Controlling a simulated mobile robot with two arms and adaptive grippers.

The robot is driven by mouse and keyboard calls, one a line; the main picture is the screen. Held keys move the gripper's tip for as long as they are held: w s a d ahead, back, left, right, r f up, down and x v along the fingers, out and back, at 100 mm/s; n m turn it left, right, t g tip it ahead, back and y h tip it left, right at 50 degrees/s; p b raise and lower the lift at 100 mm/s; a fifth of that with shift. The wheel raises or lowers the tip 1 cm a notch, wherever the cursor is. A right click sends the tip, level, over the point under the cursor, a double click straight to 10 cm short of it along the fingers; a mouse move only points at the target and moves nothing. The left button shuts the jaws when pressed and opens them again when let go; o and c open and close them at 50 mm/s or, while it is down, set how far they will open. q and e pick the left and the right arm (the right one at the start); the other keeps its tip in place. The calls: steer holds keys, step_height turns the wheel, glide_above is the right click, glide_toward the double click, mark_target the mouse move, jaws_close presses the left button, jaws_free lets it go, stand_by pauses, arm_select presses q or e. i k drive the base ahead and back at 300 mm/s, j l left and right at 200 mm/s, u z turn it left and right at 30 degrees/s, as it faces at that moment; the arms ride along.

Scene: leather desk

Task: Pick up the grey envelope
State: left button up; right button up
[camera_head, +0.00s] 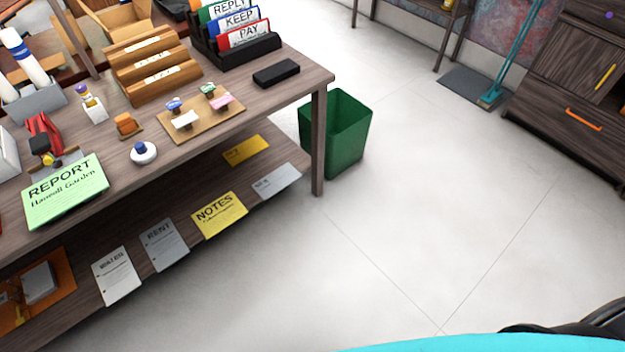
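Several flat paper items lie on the lower shelf (150,212) of the wooden desk. A light grey, envelope-like piece (278,181) with small print lies at its right end, near the desk leg. A yellow envelope-like piece (246,150) lies just behind it. A grey sheet marked RENT (164,245) lies further left, beyond the yellow NOTES sheet (219,214). I cannot tell for sure which grey piece is an envelope. Neither of my grippers shows in the head view.
A green bin (337,133) stands by the right desk leg (319,140). The desktop (210,155) above the shelf holds stamps, wooden sorters and a green REPORT sheet (66,192). A dark cabinet (575,85) stands far right. The pale floor (420,220) between is clear.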

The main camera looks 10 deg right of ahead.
mark_target(271, 184)
steer(key=u, duration=0.25)
steer(key=i+l+u, duration=0.15)
steer(key=l+u, duration=0.2)
steer(key=l, duration=0.35)
steer(key=l+u, duration=0.3)
steer(key=l, duration=0.35)
steer(key=i+l, duration=0.05)
